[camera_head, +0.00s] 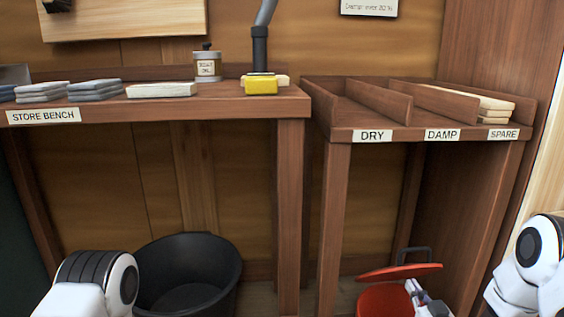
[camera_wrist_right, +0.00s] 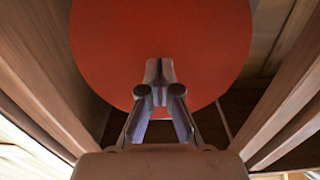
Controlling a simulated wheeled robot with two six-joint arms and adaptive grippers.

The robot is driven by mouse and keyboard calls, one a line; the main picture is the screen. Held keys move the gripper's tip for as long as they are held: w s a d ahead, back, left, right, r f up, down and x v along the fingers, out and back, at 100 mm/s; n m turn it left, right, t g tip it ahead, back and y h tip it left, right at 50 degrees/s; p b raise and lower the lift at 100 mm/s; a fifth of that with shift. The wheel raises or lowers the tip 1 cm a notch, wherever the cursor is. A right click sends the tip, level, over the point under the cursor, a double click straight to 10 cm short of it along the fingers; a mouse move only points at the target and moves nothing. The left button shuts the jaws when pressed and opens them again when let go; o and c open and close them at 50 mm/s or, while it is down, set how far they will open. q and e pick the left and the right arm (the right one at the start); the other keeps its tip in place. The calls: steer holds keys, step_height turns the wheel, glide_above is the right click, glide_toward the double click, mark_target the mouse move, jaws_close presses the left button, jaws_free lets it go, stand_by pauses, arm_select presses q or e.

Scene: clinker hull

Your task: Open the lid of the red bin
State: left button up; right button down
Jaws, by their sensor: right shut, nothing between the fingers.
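The red bin (camera_head: 380,301) stands on the floor under the right-hand rack, cut off by the bottom edge of the head view. Its round red lid (camera_head: 392,272) is raised above the bin and slightly tilted, with a gap between them. My right gripper (camera_head: 412,286) is at the right of this gap, just below the lid. In the right wrist view the lid (camera_wrist_right: 160,30) fills the upper middle as a red disc. The gripper (camera_wrist_right: 160,68) is shut and empty in front of it; contact is unclear. My left gripper is out of view; only part of that arm shows.
A black tub (camera_head: 190,275) stands on the floor at left. The store bench (camera_head: 200,108) and the rack (camera_head: 345,132) marked DRY, DAMP and SPARE stand above. The rack's front leg (camera_head: 333,225) is close left of the bin. A dark loop handle (camera_head: 413,251) rises behind the lid.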

mark_target(409, 272)
steer(key=w+r, duration=0.1)
steer(key=w+r+p, duration=0.1)
steer(key=w, duration=0.1)
steer(key=shift+w+a+r, duration=0.15)
steer(key=shift+w+r, duration=0.05)
steer(key=shift+w, duration=0.05)
steer(key=shift+w+r, duration=0.15)
steer(key=shift+w, duration=0.2)
steer(key=shift+w+a+r, duration=0.15)
steer(key=shift+w+r, duration=0.45)
steer(key=shift+w, duration=0.35)
steer(key=shift+w+r, duration=0.1)
steer(key=shift+w, duration=0.25)
steer(key=shift+w+a+r, duration=0.1)
steer(key=shift+w+r, duration=0.2)
steer(key=shift+w, duration=0.3)
steer(key=shift+w+r, duration=0.25)
steer(key=shift+w, duration=0.45)
